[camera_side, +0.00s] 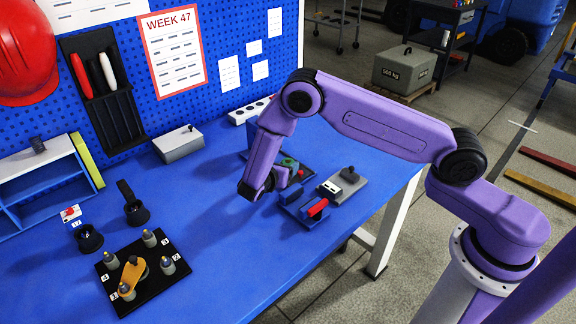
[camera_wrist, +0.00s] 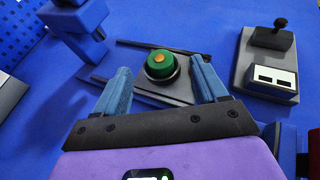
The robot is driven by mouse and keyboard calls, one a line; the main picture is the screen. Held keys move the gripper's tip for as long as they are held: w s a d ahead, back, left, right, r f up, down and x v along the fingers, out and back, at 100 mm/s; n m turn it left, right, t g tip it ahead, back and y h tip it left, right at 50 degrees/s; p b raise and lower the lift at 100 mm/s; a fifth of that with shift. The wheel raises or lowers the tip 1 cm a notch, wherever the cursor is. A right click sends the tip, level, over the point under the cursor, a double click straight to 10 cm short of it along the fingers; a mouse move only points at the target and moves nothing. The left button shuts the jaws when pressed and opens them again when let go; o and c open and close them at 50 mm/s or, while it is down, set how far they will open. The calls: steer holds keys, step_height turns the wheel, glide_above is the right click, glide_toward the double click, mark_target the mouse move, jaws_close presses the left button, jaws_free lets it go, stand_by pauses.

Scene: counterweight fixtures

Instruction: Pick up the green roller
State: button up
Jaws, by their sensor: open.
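The green roller (camera_wrist: 160,64) has an orange-yellow centre and stands on a dark grey plate (camera_wrist: 168,99) in the wrist view. In the side view the green roller (camera_side: 289,162) shows only in part behind my gripper. My gripper (camera_wrist: 160,80) is open and empty, its two blue fingers apart. In the wrist picture, the fingertips lie to the left and right of the roller. I cannot tell the height gap or whether they touch it.
A grey fixture (camera_side: 345,184) with a black knob and white block stands to the right. A blue fixture with a red part (camera_side: 317,208) is close in front. A blue upright (camera_wrist: 78,30) rises beyond the plate.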

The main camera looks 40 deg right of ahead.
mark_target(286, 161)
steer(key=shift+x, duration=2.75)
steer(key=shift+w+a+f, duration=0.1)
steer(key=shift+a+f, duration=0.05)
steer(key=c, duration=1.2)
